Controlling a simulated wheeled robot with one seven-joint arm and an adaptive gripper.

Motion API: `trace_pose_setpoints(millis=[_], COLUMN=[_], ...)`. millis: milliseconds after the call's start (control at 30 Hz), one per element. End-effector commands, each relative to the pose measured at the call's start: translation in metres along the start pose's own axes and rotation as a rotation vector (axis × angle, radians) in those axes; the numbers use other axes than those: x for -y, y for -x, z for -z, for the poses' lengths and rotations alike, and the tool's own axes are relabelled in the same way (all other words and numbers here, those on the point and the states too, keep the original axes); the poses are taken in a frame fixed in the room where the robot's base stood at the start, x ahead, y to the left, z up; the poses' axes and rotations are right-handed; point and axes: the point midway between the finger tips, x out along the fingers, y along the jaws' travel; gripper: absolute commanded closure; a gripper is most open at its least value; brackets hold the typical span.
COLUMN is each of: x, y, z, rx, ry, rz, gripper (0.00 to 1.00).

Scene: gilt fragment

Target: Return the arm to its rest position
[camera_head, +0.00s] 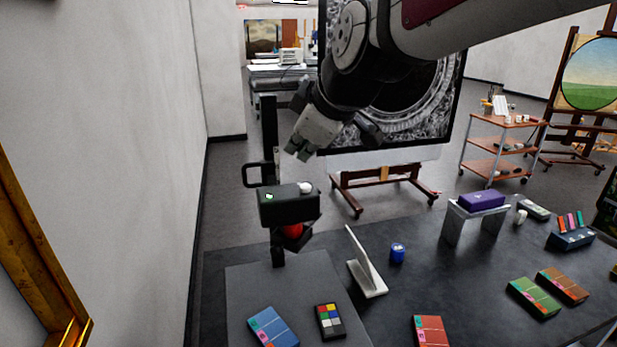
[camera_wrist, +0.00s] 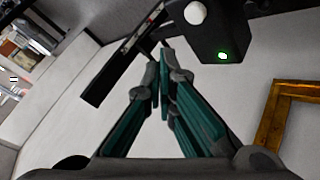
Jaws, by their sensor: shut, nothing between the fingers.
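My arm (camera_head: 352,62) reaches in from the upper right of the head view. My gripper (camera_head: 296,153) hangs above and just behind a black box-shaped device with a green light (camera_head: 280,206) on a post. In the wrist view, the two teal fingers of my gripper (camera_wrist: 162,52) meet at their tips, with nothing between them. The black device (camera_wrist: 218,32) with its green light and white knob shows at the top of that view, beyond the fingertips.
A dark table (camera_head: 430,275) holds a white angled stand (camera_head: 366,265), a blue jar (camera_head: 397,252), a purple box (camera_head: 481,199) on a grey riser and several colored boxes. A gilt frame (camera_head: 40,250) stands at left. A large easel picture (camera_head: 415,105) and a cart (camera_head: 500,145) stand behind.

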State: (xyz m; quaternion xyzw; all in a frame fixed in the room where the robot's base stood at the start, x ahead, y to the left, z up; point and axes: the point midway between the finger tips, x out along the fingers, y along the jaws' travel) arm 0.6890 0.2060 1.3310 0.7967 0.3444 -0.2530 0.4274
Motion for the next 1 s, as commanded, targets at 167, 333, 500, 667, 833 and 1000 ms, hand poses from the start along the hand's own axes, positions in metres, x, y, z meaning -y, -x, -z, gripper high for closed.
trace_pose_setpoints(millis=[167, 333, 500, 667, 833, 1000], x=[-0.007, -0.009, -0.009, -0.006, 0.011, 0.053], y=[0.011, 0.012, 0.011, 0.022, 0.068, 0.122], z=[0.007, 0.008, 0.008, -0.004, -0.061, -0.136], rx=[0.0, 0.0, 0.0, 0.017, 0.108, 0.233], ry=[0.0, 0.0, 0.0, -0.044, -0.273, -0.609], rz=[-0.001, -0.001, -0.001, -0.003, -0.016, -0.052], gripper=[1.0, 1.0, 1.0, 1.0, 1.0, 1.0])
